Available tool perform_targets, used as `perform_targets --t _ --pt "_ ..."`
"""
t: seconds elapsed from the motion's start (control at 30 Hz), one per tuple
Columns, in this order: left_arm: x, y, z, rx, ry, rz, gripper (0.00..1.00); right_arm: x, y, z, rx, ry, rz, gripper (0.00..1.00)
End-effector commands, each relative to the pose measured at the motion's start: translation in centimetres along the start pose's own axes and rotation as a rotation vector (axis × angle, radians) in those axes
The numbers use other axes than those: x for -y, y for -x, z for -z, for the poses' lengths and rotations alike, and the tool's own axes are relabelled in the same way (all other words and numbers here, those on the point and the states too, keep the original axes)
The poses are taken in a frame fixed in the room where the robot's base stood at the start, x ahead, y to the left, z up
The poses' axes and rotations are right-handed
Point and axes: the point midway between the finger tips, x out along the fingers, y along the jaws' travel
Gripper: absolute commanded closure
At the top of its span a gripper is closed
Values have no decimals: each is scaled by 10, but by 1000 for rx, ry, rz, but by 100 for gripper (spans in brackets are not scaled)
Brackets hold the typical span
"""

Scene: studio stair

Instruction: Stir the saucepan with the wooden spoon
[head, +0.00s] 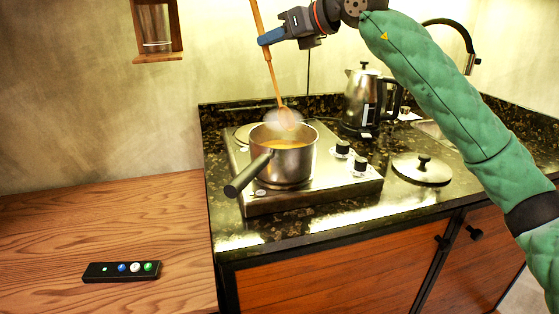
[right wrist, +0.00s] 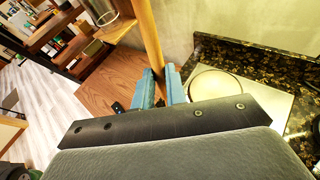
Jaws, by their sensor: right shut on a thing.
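The steel saucepan (head: 286,164) stands on the front burner of a silver hob, its black handle pointing to the front left. An orange-yellow liquid shows inside it, with faint steam above. My right gripper (head: 263,40) is shut on the handle of the wooden spoon (head: 269,66), which is upright and slightly tilted. The spoon's bowl hangs at the saucepan's mouth; I cannot tell whether it touches the liquid. In the right wrist view the blue fingers (right wrist: 160,88) close around the spoon handle (right wrist: 148,40). My left gripper is not in view.
The hob (head: 330,186) sits on a dark stone counter (head: 400,219). A kettle (head: 366,98) stands behind it and a pan lid (head: 422,168) lies to the right. A black remote (head: 122,271) lies on the wooden surface (head: 60,235) at left. A wall shelf with a glass (head: 156,30) is at upper left.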

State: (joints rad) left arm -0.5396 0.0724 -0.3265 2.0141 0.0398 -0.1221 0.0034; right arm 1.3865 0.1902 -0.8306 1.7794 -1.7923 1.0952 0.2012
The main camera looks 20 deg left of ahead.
Motion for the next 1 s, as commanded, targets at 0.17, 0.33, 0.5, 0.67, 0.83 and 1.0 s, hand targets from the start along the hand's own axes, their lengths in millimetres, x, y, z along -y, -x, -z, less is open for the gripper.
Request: perform_targets --t 0.17,0.33,0.5,0.67,0.83,1.0 --pt "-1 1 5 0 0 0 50 -1 5 -13 1 0 0 100" --pt "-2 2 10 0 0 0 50 -2 10 -26 0 0 0 100" --pt "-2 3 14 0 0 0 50 -3 15 -39 0 1 0 100" --pt "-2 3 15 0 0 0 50 -3 17 -45 0 0 0 100" --pt "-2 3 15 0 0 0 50 -3 17 -45 0 0 0 100" --pt "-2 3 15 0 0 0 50 -3 17 -45 0 0 0 100"
